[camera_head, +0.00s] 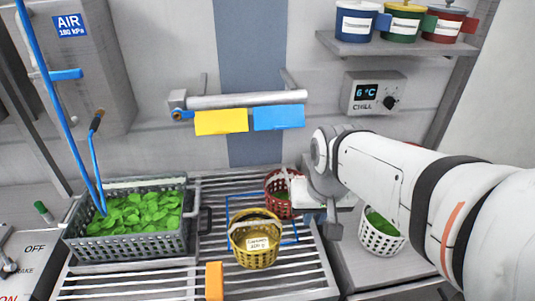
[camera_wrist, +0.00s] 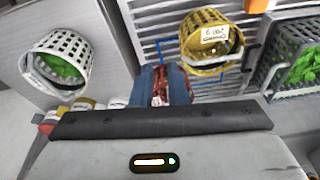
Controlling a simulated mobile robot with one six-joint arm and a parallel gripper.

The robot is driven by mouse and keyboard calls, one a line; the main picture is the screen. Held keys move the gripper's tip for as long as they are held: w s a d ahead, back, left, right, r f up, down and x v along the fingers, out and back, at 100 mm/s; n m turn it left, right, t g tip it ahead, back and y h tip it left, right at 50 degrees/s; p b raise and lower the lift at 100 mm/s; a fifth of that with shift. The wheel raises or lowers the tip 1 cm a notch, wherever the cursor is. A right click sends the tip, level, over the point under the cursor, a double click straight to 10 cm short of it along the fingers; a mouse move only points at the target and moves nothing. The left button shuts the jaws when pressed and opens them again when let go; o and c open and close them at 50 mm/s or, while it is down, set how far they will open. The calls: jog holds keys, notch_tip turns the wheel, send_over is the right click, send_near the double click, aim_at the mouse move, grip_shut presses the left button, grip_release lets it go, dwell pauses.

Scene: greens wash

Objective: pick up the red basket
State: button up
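The red basket (camera_head: 277,192) stands at the back of the slatted rack, with some green in it. My gripper (camera_head: 300,192) is at its right side and hides part of it in the head view. In the wrist view, the red basket (camera_wrist: 172,72) shows only as a narrow patch between and beyond the two blue-grey fingers of my gripper (camera_wrist: 164,84). The fingers are a little apart. I cannot tell whether they press on the basket.
A yellow basket (camera_head: 256,260) with a label stands just in front of the red one. A white basket (camera_head: 379,242) with greens is to the right. A grey crate (camera_head: 128,248) of leaves is left. A rail with yellow and blue cloths (camera_head: 279,117) hangs behind.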

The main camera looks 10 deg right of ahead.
jog(key=w+d+f+m+g, duration=0.1)
jog(key=w+d+f+m, duration=0.2)
jog(key=w, duration=0.4)
jog(key=w+f+m, duration=0.3)
jog(key=w+f, duration=0.3)
jog(key=w, duration=0.1)
jog(key=w+d+f+m+g, duration=0.15)
jog(key=w+f+m, duration=0.25)
jog(key=w, duration=0.4)
jog(key=shift+t, duration=0.25)
notch_tip(320, 180, down, 7)
jog(key=shift+d+f+p, duration=0.1)
jog(key=shift+p, duration=1)
jog(key=shift+c, duration=0.4)
grip_shut()
jog(key=shift+w+r, duration=0.1)
jog(key=shift+r, duration=0.1)
